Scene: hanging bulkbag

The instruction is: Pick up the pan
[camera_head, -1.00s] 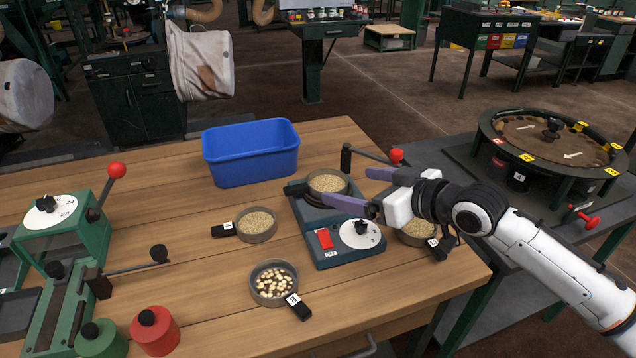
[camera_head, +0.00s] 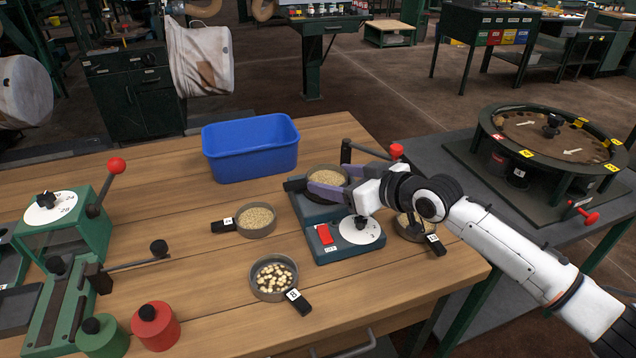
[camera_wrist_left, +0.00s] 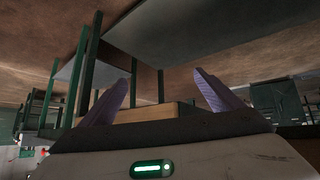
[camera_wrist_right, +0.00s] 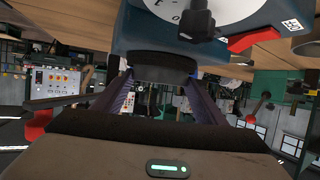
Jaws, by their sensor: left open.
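A round pan of grain (camera_head: 325,175) sits on the blue-grey scale-like device (camera_head: 330,250) with a white dial and red switch. My right gripper (camera_head: 338,180) is open at this pan's right side, one finger across its front and one behind. In the right wrist view a dark disc (camera_wrist_right: 165,66) shows beyond the spread fingers; I cannot tell if they touch the pan. Other pans are a grain pan (camera_head: 256,222) at left, a pan of pale chunks (camera_head: 273,278) in front, and a grain pan (camera_head: 408,228) partly hidden by my right arm. My left gripper (camera_wrist_left: 167,95) is open and empty.
A blue bin (camera_head: 250,150) stands at the back of the wooden table. Green crank machines (camera_head: 70,225) and red and green weights (camera_head: 155,327) are at left. A red-knobbed lever (camera_head: 394,152) rises behind the device. A round turntable (camera_head: 550,135) stands on the right.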

